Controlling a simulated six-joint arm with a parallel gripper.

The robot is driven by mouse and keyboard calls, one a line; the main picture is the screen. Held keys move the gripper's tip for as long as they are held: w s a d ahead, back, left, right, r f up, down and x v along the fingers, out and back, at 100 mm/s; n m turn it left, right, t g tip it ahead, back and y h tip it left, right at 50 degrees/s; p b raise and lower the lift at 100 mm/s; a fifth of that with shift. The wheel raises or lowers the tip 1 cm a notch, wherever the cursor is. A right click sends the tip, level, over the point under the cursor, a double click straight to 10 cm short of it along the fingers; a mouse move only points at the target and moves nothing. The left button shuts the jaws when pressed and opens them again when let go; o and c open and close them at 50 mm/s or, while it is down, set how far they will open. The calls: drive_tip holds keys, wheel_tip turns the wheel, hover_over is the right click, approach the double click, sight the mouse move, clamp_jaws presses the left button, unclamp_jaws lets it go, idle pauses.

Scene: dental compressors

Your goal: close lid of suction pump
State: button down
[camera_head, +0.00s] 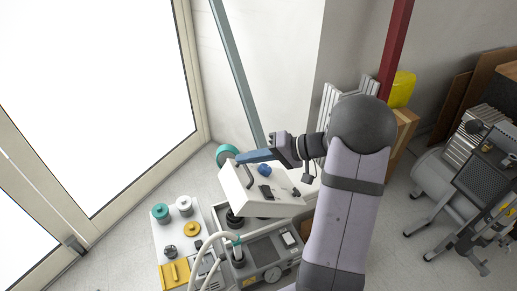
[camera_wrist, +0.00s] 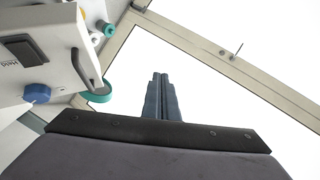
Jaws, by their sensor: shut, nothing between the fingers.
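The suction pump (camera_head: 275,256) stands on the floor at the lower middle of the head view. Its white lid (camera_head: 238,196) is raised and tilted above the pump's base, with a blue knob (camera_head: 264,169), dark fittings and a curved handle (camera_head: 248,177) on it. My gripper (camera_head: 241,158) is at the lid's upper left edge, beside the handle; I cannot tell whether it touches. In the wrist view my gripper's fingers (camera_wrist: 160,80) are together and empty. The lid (camera_wrist: 50,50) also shows there at the left, with its handle apart from the fingers in the picture.
A white panel with teal and yellow parts (camera_head: 168,235) lies left of the pump, near pale hoses (camera_head: 205,243). A glazed door (camera_head: 95,100) is at the left. A grey compressor (camera_head: 445,180) stands at the right. Floor between pump and compressor is partly clear.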

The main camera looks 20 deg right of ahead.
drive_tip(key=w+d+f+n+g+h, duration=0.2)
drive_tip(key=d+h, duration=0.1)
drive_tip(key=d, duration=0.4)
drive_tip(key=w+d+f+n+g+h, duration=0.1)
drive_tip(key=d+n+h, duration=0.15)
drive_tip(key=d, duration=0.45)
drive_tip(key=shift+s+a+r+p+x, duration=0.1)
drive_tip(key=shift+s+a+p+x, duration=0.2)
drive_tip(key=shift+x, duration=1.9)
drive_tip(key=shift+s+a+r+p+x, duration=0.1)
drive_tip(key=shift+a+p+x, duration=0.35)
drive_tip(key=shift+x, duration=1.75)
drive_tip(key=shift+s+a+r+p+x, duration=0.1)
drive_tip(key=shift+s+a+p+x, duration=0.2)
drive_tip(key=shift+x, duration=1.9)
drive_tip(key=shift+a, duration=0.15)
